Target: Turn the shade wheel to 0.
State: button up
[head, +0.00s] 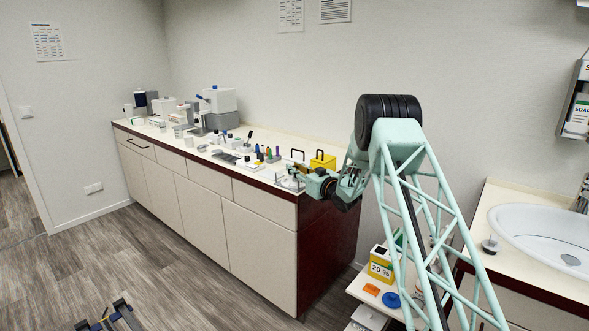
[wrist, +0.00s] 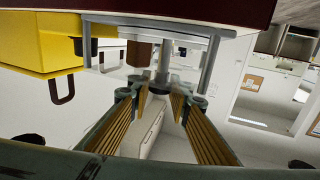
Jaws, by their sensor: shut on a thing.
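My gripper (head: 298,180) is at the right end of the long counter, reaching over it from the right. In the wrist view, which looks upside down, the two padded fingers (wrist: 160,92) close on a small dark wheel (wrist: 155,87) on a grey shaft. I take this to be the shade wheel. It belongs to a small pale apparatus (wrist: 112,56) with grey posts and a brown block. The fingers hide much of the wheel, and no number on it can be read.
A yellow box (head: 322,161) stands close behind my gripper, also at upper left in the wrist view (wrist: 35,38). Coloured bottles, a dark tray (head: 224,157) and white machines (head: 217,100) fill the counter to the left. A sink (head: 545,235) is at right.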

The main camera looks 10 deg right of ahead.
jog(key=shift+w+r+n+g+y+p, duration=0.15)
jog(key=shift+n+g+y+p, duration=0.4)
jog(key=shift+n+g+y, duration=0.4)
jog(key=shift+s+r+n+g+y+p, duration=0.15)
jog(key=shift+n+g+y+p, duration=0.5)
jog(key=shift+y, duration=0.6)
jog(key=shift+w+n+g+y+p, duration=0.1)
jog(key=shift+n+g+y+p, duration=0.3)
jog(key=shift+n+g+y, duration=1.4)
jog(key=shift+g, duration=0.1)
jog(key=shift+o, duration=0.2)
jog(key=shift+w+r+n+g+y+b, duration=0.2)
jog(key=shift+n+g+y+b, duration=0.25)
jog(key=shift+n+g, duration=0.2)
jog(key=shift+o, duration=0.5)
jog(key=shift+d, duration=0.25)
jog(key=shift+o, duration=0.4)
jog(key=shift+w+f+n+g+b, duration=0.1)
jog(key=shift+n+g+b, duration=0.15)
jog(key=shift+g+b, duration=0.35)
jog(key=shift+s+g+y+b, duration=0.25)
jog(key=shift+g+b, duration=0.1)
jog(key=shift+b, duration=0.4)
jog(key=shift+c, duration=1.1)
jog(key=shift+s+a+f+n, duration=0.1)
jog(key=shift+f+n, duration=0.15)
jog(key=shift+n, duration=0.05)
